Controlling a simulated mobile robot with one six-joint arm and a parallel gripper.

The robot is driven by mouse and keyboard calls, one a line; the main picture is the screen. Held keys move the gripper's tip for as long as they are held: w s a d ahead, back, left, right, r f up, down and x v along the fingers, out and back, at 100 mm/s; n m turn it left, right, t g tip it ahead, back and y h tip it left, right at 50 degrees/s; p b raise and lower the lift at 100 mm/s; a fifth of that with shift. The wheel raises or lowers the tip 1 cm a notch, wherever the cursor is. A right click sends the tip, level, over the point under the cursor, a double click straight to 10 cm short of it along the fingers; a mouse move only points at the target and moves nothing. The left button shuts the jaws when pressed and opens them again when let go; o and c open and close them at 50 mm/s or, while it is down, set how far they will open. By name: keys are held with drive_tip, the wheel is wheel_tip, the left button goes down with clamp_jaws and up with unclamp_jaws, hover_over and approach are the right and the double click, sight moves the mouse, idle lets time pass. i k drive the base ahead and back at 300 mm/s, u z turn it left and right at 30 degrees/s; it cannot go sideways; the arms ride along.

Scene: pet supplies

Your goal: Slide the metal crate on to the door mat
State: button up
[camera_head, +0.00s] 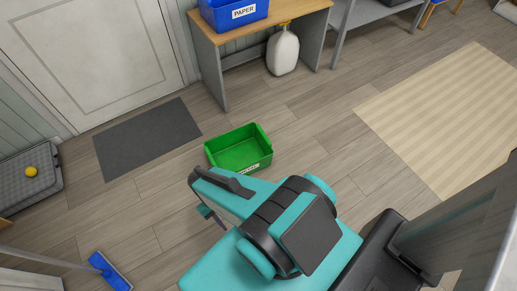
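A green open-topped crate (213,154) stands upright on the wooden floor in the middle of the view. It looks empty, and a white label on its near side is partly hidden and too small to read. It is the likely metal crate. The dark grey door mat (147,137) lies flat in front of the white door, to the left of the crate, with a narrow strip of bare floor between them. My gripper (209,214) is at the end of my teal arm, on the near side of the crate. Its fingers are mostly hidden, so its opening does not show.
A wooden bench (211,75) holds a blue PAPER crate (238,24), with a white jug (282,53) beneath. A striped beige rug (445,115) lies right. A grey pet bed (28,180) with a yellow ball (31,171) is left. A blue mop head (110,272) lies front left.

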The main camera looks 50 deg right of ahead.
sight(247, 150)
drive_tip(key=u, duration=0.25)
drive_tip(key=k, duration=0.15)
drive_tip(key=z, duration=1.4)
drive_tip(key=k, duration=0.9)
drive_tip(key=u, duration=0.15)
drive_tip(key=i, duration=0.7)
drive_tip(key=z, duration=0.05)
